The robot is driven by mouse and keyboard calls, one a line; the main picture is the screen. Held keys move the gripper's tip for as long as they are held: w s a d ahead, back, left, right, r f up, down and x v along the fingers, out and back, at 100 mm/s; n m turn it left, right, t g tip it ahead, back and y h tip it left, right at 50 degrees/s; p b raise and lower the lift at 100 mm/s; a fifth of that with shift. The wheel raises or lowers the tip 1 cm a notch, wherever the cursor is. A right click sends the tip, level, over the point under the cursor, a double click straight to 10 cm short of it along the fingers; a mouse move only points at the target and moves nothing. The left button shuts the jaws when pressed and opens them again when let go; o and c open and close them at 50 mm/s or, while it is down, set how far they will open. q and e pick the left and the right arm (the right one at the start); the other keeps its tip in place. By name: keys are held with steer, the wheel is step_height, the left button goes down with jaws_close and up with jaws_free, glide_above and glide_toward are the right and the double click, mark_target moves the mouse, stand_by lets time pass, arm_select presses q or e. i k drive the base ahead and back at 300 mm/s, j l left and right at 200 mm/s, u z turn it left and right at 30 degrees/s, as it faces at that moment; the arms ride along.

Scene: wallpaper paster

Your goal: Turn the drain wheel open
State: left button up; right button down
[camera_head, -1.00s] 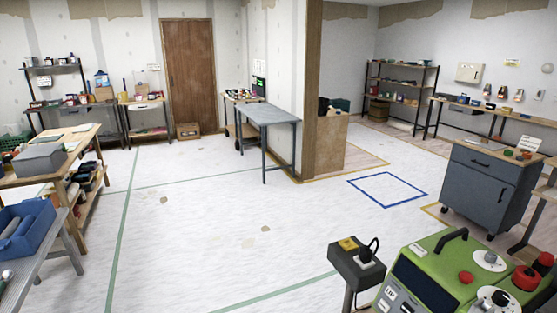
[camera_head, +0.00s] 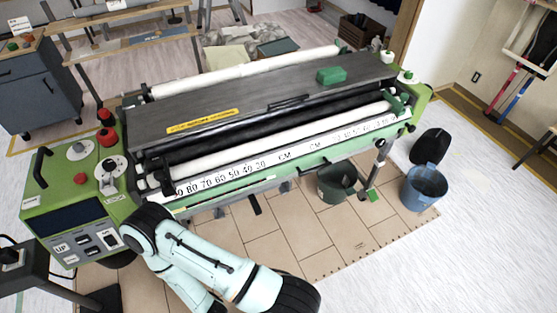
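The green wallpaper paster (camera_head: 300,155) stretches across the view, with its control panel at the left end. I cannot make out which part is the drain wheel. Red knobs (camera_head: 106,137) and round white dials (camera_head: 78,149) sit on the left end. Small white-topped knobs (camera_head: 408,75) sit on the right end. A dark green bucket (camera_head: 337,183) stands under the machine's right half, and a dark fitting (camera_head: 381,147) hangs below its right end. One of my pale blue arms is folded at bottom centre, in front of the machine. Neither gripper shows.
A blue bucket (camera_head: 423,187) stands on the floor to the right, beside a black rounded object (camera_head: 430,147). Brown sheets (camera_head: 340,235) cover the floor in front. A grey cabinet (camera_head: 40,85) and bench stand behind left. The white floor at lower right is clear.

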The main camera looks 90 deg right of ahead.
mark_target(379, 144)
steer(key=z, duration=0.9)
steer(key=k+z, duration=0.1)
steer(key=z, duration=1.25)
steer(key=k+l+z, duration=0.1)
steer(key=z, duration=0.8)
steer(key=i+l, duration=0.2)
steer(key=i, duration=0.15)
steer(key=j+u, duration=0.05)
